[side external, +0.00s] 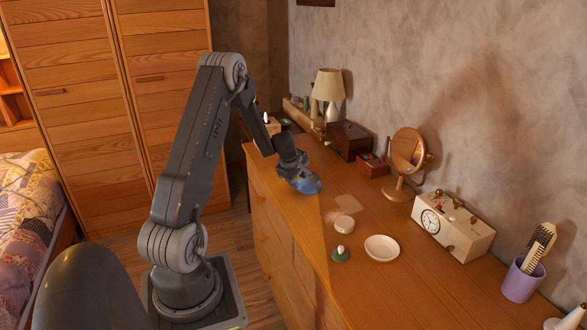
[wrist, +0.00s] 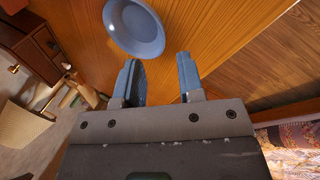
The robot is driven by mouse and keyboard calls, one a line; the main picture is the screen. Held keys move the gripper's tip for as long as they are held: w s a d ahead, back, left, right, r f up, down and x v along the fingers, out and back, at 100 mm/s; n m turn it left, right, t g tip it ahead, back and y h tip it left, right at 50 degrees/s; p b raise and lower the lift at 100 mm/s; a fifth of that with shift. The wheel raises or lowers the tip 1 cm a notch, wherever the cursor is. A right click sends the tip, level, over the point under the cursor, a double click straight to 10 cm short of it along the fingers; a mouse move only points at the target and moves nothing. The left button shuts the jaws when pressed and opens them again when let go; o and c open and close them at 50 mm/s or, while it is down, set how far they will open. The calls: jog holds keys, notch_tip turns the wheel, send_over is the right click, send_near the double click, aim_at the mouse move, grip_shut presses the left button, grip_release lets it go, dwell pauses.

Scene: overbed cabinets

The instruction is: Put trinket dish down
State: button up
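A shallow round blue dish (side external: 308,186), which looks like the trinket dish, is at the front part of the wooden dresser top (side external: 400,290). The wrist view also shows the dish (wrist: 133,27), against the wood just beyond my fingertips. My gripper (wrist: 158,60) is open, with a clear gap between its two fingers and nothing between them. The left fingertip is close to the dish's rim; I cannot tell whether they touch. In the side view, my gripper (side external: 291,172) covers part of the dish.
A white bowl (side external: 382,247), a round white box (side external: 344,222) and a small green-based item (side external: 341,254) stand to the right. A mirror (side external: 406,155), clock box (side external: 452,226), red box (side external: 372,165) and lamp (side external: 328,90) line the wall. A purple brush cup (side external: 523,279) stands far right.

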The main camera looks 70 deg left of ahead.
jog(key=d+r+m+t+h, duration=0.1)
jog(key=d+r+m, duration=1)
jog(key=d+r, duration=0.9)
jog(key=s+d+r+m+h, duration=0.1)
jog(key=s+d+r+m, duration=0.2)
jog(key=s+d+m, duration=1)
jog(key=s+d, duration=0.4)
jog(key=d, duration=0.2)
jog(key=shift+d+t+h, duration=0.35)
jog(key=shift+t+h, duration=0.05)
